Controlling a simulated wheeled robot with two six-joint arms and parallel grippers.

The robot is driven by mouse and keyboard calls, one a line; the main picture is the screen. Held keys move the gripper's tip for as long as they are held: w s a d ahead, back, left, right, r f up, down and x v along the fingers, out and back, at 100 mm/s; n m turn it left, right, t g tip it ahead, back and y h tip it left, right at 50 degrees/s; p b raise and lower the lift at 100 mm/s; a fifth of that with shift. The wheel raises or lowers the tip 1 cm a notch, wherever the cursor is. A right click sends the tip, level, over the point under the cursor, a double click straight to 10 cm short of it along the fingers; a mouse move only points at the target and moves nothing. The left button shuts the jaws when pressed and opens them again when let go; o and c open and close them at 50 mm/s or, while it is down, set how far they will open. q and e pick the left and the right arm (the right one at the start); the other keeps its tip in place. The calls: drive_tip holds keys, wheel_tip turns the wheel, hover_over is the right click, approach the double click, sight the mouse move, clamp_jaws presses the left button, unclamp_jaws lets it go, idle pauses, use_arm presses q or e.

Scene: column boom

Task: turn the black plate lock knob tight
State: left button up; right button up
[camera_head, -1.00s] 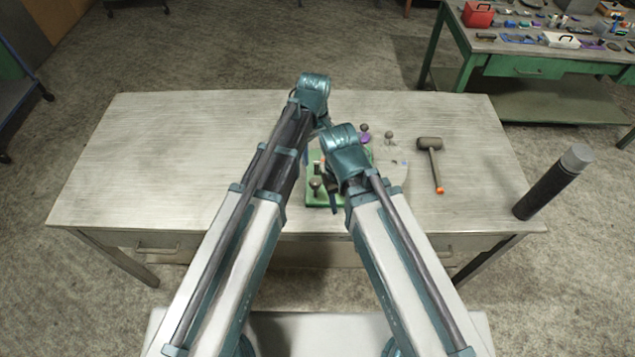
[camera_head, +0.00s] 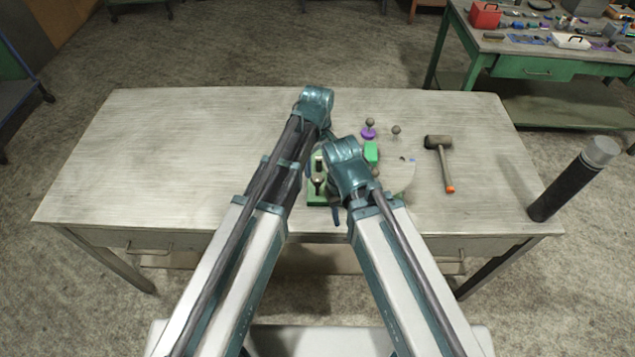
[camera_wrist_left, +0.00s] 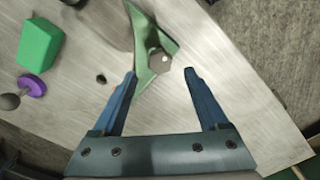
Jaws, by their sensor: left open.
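A green fixture (camera_head: 315,197) stands near the front middle of the table, partly hidden by my arms. A dark upright knob (camera_head: 318,180) shows on it between the arms; I cannot tell if it is the plate lock knob. In the left wrist view my left gripper (camera_wrist_left: 160,74) is open and empty. Its fingers point towards a green angled bracket (camera_wrist_left: 146,62) with a grey hexagonal piece beside it. A small black knob (camera_wrist_left: 101,79) lies left of the fingers, apart from them. My right gripper is mostly hidden below its wrist in the head view.
A green block (camera_head: 371,153), a purple disc (camera_head: 368,134) with a ball knob, and a mallet (camera_head: 440,163) are on the table (camera_head: 180,150) to the right. A black cylinder (camera_head: 565,190) is at the right edge. The table's left side is clear.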

sight(317, 177)
use_arm(q)
wheel_tip(317, 177, down, 6)
drive_tip(key=b, duration=0.4)
drive_tip(key=shift+r, duration=0.2)
clamp_jaws()
